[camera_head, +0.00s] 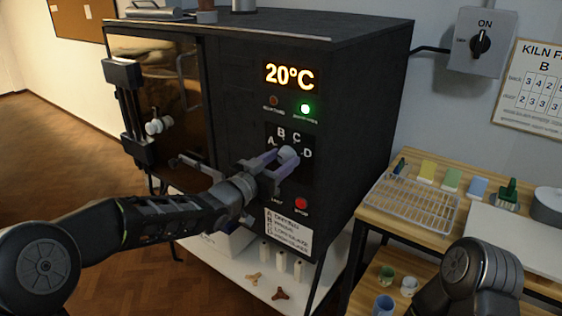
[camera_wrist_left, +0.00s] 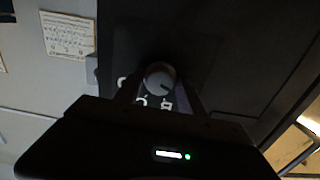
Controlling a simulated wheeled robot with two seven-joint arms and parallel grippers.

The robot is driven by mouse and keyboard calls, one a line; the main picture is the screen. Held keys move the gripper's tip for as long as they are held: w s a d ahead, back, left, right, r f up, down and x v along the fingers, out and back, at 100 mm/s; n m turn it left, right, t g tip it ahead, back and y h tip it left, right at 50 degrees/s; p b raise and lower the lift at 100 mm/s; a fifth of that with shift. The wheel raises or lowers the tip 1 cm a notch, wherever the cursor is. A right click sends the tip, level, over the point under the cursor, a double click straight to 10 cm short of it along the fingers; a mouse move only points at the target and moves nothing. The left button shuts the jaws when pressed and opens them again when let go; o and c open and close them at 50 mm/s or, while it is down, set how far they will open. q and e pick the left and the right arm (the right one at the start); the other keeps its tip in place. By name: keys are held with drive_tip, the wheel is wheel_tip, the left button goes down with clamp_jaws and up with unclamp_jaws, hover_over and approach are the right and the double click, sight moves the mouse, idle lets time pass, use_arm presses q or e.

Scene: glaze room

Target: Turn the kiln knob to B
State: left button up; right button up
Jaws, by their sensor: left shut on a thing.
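The kiln knob (camera_head: 289,153) is a light grey round knob on the dark front panel, below the lettered arc A, B, C, D. My left gripper (camera_head: 279,160) is shut on it, its two fingers on either side. In the left wrist view the knob (camera_wrist_left: 160,74) sits between the fingertips of my left gripper (camera_wrist_left: 161,88), with a dark mark on its face. Some letters show beside it there, upside down and partly cut off by the fingers. I cannot tell which letter the knob points to. My right gripper is out of view.
The kiln display (camera_head: 290,75) reads 20°C, and a green lamp (camera_head: 305,109) glows below it. A red button (camera_head: 301,203) is under the knob. A wall switch (camera_head: 481,42) reads ON. A wooden table (camera_head: 381,223) with a wire rack (camera_head: 413,203) stands at the right.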

use_arm(q)
drive_tip(key=m+b, duration=0.1)
drive_tip(key=b, duration=0.1)
drive_tip(key=m+b, duration=0.3)
drive_tip(key=b, duration=0.1)
drive_tip(key=shift+f+m+b, duration=0.25)
drive_tip(key=shift+m+b, duration=0.1)
drive_tip(key=shift+m, duration=0.05)
drive_tip(key=m+b, duration=0.2)
drive_tip(key=m, duration=0.1)
drive_tip(key=shift+r, duration=0.15)
drive_tip(key=shift+m+b, duration=0.4)
drive_tip(key=shift+r, duration=0.1)
drive_tip(key=o, duration=1.2)
drive_tip(key=v, duration=0.7)
drive_tip(key=shift+s+a+b, duration=0.25)
drive_tip(key=shift+s+b, duration=0.05)
